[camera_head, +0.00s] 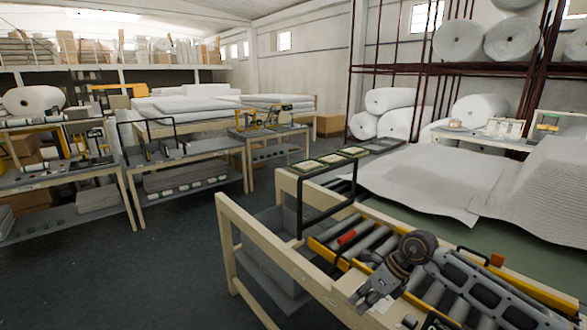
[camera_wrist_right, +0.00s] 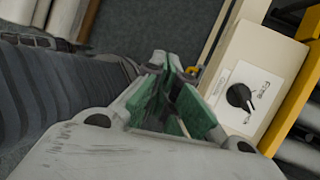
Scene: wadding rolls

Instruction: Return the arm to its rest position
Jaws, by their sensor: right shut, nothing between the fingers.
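My right arm reaches in from the right in the head view. Its gripper (camera_head: 372,292) hangs over the near side of the roller bench (camera_head: 288,285). In the right wrist view the green-padded fingers of the right gripper (camera_wrist_right: 178,75) are closed together with nothing between them. Below and beside them is a pale wooden rail with a black rotary knob (camera_wrist_right: 240,97) on a white label. The fingers appear apart from the knob. My left gripper is in neither view.
The bench has grey rollers (camera_head: 375,247), yellow rails, a red object (camera_head: 347,237) and a black frame (camera_head: 327,205). A white padded sheet (camera_head: 420,180) lies behind it. Tables with tools (camera_head: 185,150) stand at the left. The dark floor (camera_head: 150,265) at left is clear.

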